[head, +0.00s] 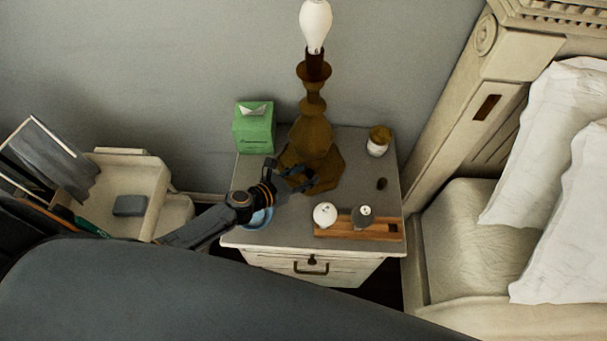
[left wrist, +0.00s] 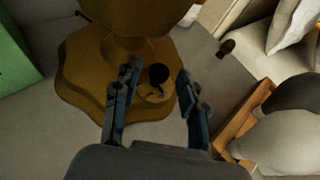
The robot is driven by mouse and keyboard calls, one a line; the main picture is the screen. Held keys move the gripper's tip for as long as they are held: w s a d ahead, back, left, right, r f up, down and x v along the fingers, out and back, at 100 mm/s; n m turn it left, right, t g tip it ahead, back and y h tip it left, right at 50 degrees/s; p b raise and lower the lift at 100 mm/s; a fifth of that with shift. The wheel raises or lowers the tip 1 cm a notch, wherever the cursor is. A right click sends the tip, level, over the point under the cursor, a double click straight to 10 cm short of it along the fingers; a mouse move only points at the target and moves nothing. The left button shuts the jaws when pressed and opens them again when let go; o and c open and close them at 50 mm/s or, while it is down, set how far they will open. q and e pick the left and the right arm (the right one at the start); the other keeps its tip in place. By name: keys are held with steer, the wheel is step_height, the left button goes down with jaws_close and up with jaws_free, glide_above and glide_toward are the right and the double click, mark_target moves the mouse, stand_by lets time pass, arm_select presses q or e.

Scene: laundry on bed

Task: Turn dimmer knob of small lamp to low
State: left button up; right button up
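The lamp (head: 311,128) is brown with a broad lobed base and a bare white bulb, and stands upright on the nightstand. Its lobed base (left wrist: 82,75) fills the upper left of the left wrist view. A dark round knob (left wrist: 158,73) sits on the front of the base. My left gripper (head: 301,178) reaches in from the left to the front of the base. In the left wrist view my left gripper (left wrist: 160,82) is open, with one finger on each side of the knob and a gap to each. The knob is not distinct in the head view. My right gripper is out of view.
The nightstand (head: 285,228) also holds a green tissue box (head: 254,127), a jar (head: 379,141), a small dark object (head: 382,184), and a wooden tray (head: 385,229) with two round items. A blue bowl (head: 259,218) is partly under my left arm. The bed (head: 470,240) is at right.

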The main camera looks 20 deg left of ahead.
arm_select(q)
jaws_close()
steer(key=shift+a, duration=0.1)
steer(key=shift+w+a+f+m+g+h+b, duration=0.15)
steer(key=shift+m+g+h+b, duration=0.25)
steer(key=shift+m+h+b, duration=0.2)
steer(key=shift+w+a+f+m+g+h+b, duration=0.1)
steer(key=shift+m+g+h+b, duration=0.35)
steer(key=shift+m+h, duration=0.2)
steer(key=m+g+h+b, duration=0.1)
steer(key=m+g+b, duration=0.1)
steer(key=b, duration=0.1)
steer(key=m+g+h+b, duration=0.1)
steer(key=m+g+b, duration=0.1)
steer(key=w+m+g+h+b, duration=0.1)
steer(key=m+g+h+b, duration=0.1)
steer(key=m+g+b, duration=0.1)
steer(key=shift+w+a+b, duration=0.1)
steer(key=shift+a+b, duration=0.2)
steer(key=shift+b, duration=0.05)
steer(key=shift+w+r+m+g+h+b, duration=0.1)
steer(key=shift+m+g+h+b, duration=0.05)
steer(key=shift+m+g+b, duration=0.55)
steer(key=shift+w+r+m+g+h+b, duration=0.1)
steer(key=shift+m+g+b, duration=0.45)
steer(key=shift+g+b, duration=0.25)
steer(key=shift+o, duration=1.1)
jaws_free()
